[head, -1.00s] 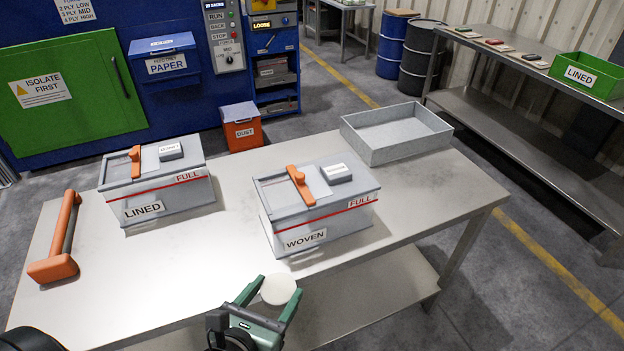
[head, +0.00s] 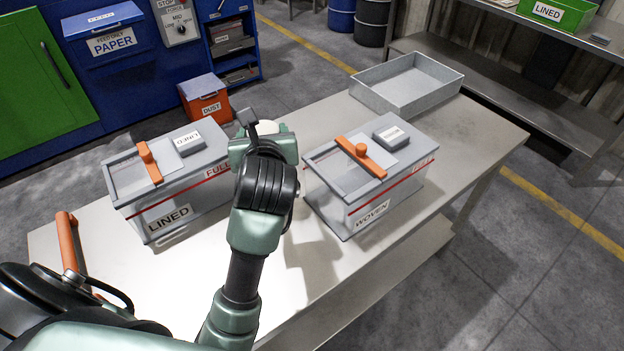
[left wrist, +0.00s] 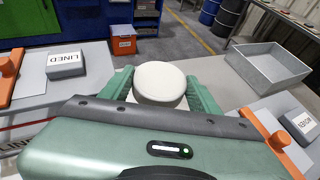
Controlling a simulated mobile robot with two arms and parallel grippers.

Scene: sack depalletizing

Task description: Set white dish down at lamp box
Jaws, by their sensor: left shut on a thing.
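The round white dish (left wrist: 159,80) sits between the two green fingers of my left gripper (left wrist: 160,88) in the left wrist view. In the head view the dish (head: 268,126) shows just beyond my left gripper (head: 264,138), partly hidden by it. The gripper is shut on the dish and held over the table, between the grey LINED box (head: 190,200) and the grey WOVEN box (head: 390,195). No box in view carries a readable lamp label. My right gripper is not in view.
A shallow empty grey tray (head: 405,110) stands at the table's back right. An orange-handled tool (head: 67,240) lies at the left. An orange DUST bin (head: 206,100) stands on the floor behind the table (head: 330,280). Bare tabletop shows between the two boxes.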

